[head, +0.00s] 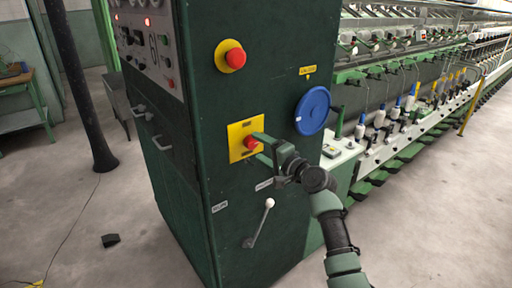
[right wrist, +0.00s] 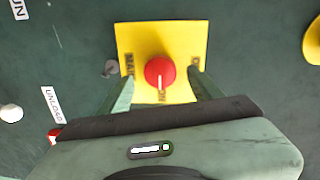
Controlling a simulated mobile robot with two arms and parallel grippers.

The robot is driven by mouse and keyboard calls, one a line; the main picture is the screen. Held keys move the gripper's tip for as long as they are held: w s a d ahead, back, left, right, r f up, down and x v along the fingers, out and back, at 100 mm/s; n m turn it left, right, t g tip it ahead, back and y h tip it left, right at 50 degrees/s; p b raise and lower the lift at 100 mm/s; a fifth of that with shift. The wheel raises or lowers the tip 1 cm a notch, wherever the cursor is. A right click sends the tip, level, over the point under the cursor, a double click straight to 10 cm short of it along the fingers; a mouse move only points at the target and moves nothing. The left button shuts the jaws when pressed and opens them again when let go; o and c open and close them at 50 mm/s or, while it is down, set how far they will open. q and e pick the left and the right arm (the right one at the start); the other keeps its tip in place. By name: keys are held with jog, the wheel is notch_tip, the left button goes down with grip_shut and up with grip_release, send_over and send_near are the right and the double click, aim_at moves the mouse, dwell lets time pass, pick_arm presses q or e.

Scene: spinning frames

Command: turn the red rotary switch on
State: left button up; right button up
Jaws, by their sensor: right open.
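The red rotary switch (head: 251,143) sits on a square yellow plate (head: 239,131) on the dark green cabinet (head: 205,180). In the right wrist view the red knob (right wrist: 160,71) has a white line pointing down toward the letters "ON" on its yellow plate (right wrist: 140,38). My right gripper (head: 258,147) is at the knob, with its two fingers open on either side of it. In the right wrist view my right gripper (right wrist: 161,85) shows a gap between each finger and the knob. My left gripper is not in view.
A red button on a yellow disc (head: 232,57) is above the switch. A blue disc (head: 312,110) is to the right, and a white-knobbed lever (head: 262,218) is below. Spinning frames (head: 400,110) stretch back right. The floor (head: 440,220) at right is clear.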

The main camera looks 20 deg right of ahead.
jog(key=shift+b+v, duration=0.4)
jog(key=shift+v, duration=1.95)
jog(key=s+f+n+g+h, duration=0.1)
jog(key=s+f+g+h, duration=0.2)
jog(key=f, duration=1.4)
jog(key=s+f+n+g, duration=0.2)
jog(key=s+f, duration=0.2)
jog(key=f, duration=1.3)
jog(key=s+f+n+g+h+b, duration=0.2)
jog(key=s+f+n+g, duration=0.15)
jog(key=s+f, duration=1.55)
jog(key=s+f+n+g, duration=0.2)
jog(key=s+f, duration=0.4)
jog(key=s, duration=0.6)
jog(key=s+a+f+n+g, duration=0.1)
jog(key=s+f, duration=0.5)
jog(key=s, duration=0.6)
jog(key=s+a+f+n+g, duration=0.1)
jog(key=s+f+n+g, duration=0.2)
jog(key=s, duration=0.9)
notch_tip(320, 180, down, 4)
jog(key=shift+s+r+n+g+h, duration=0.25)
jog(key=shift+n+g+h, duration=0.15)
jog(key=shift+n, duration=0.85)
